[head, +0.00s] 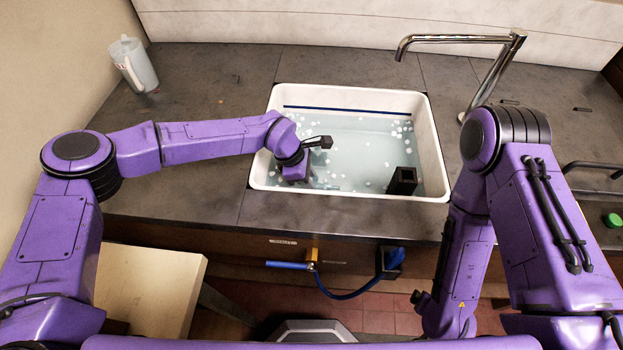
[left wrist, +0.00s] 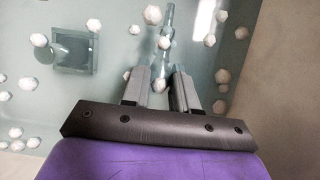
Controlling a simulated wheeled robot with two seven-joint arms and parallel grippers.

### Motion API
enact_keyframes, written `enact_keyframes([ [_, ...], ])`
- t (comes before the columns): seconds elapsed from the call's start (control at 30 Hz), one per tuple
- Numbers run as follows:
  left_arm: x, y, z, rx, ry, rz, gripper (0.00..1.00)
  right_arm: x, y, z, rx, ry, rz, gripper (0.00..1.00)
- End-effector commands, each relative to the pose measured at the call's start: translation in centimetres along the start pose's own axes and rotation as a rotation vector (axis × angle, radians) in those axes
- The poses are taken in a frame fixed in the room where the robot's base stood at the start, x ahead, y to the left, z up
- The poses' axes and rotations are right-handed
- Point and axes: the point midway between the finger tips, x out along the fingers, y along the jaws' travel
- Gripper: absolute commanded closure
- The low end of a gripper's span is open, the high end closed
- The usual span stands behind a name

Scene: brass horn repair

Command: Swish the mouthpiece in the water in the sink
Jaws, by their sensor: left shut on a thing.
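The white sink (head: 437,160) holds clear, slightly blue water (head: 365,150) with several white bubbles or foam bits on it. My left arm reaches into the sink's left part, and my left gripper (head: 312,184) points down at the water. In the left wrist view, my left gripper (left wrist: 161,74) is shut on the slim, silvery mouthpiece (left wrist: 168,32), which extends away beyond the fingertips. In the head view the mouthpiece is small and hard to make out against the water. Whether its tip is under the surface is hard to tell. My right arm hangs at the right with its gripper out of sight.
A chrome tap (head: 460,40) stands behind right. A pale jug (head: 134,64) stands at the back left. The dark counter (head: 215,85) between is clear.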

Motion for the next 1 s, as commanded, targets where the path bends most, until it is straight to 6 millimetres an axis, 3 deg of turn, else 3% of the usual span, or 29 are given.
enact_keyframes([
  [0.7,1.1,0.1,2.8,0.001,0.0,0.001,1.0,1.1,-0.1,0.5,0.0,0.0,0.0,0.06],
  [1.0,1.1,0.0,2.8,0.0,0.0,0.001,1.0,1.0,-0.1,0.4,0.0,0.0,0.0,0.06],
])
